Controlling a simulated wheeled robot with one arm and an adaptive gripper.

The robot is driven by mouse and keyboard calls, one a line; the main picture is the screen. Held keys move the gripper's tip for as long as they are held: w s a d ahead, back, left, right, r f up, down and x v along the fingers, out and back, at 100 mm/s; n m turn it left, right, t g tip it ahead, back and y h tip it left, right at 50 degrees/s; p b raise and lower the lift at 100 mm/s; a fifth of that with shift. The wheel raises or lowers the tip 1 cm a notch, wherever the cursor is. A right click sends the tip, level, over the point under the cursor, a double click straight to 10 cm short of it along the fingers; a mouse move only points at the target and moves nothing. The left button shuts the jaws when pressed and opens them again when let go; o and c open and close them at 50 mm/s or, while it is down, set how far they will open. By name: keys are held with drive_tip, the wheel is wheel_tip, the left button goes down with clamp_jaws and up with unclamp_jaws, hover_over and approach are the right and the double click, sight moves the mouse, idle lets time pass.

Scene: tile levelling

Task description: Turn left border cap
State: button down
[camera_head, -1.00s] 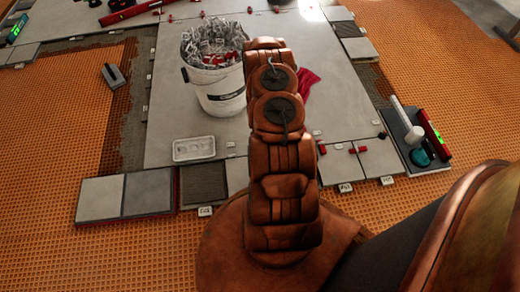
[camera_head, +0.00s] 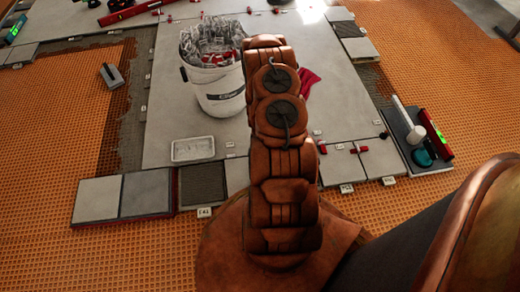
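Small red caps sit along the front border tiles, just right of my arm in the head view. The leftmost red cap (camera_head: 322,148) is close beside the arm. The arm also covers part of the border tiles.
A white bucket (camera_head: 222,95) full of clear clips stands left of the arm. A white tray (camera_head: 193,149) lies in front of it. A red cloth (camera_head: 309,82) is right of the arm. A dark board (camera_head: 433,168) with a red level (camera_head: 435,132) lies at the right.

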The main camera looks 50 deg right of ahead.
idle(0.3)
drive_tip(key=c, duration=0.8)
unclamp_jaws()
drive_tip(key=shift+r, duration=6)
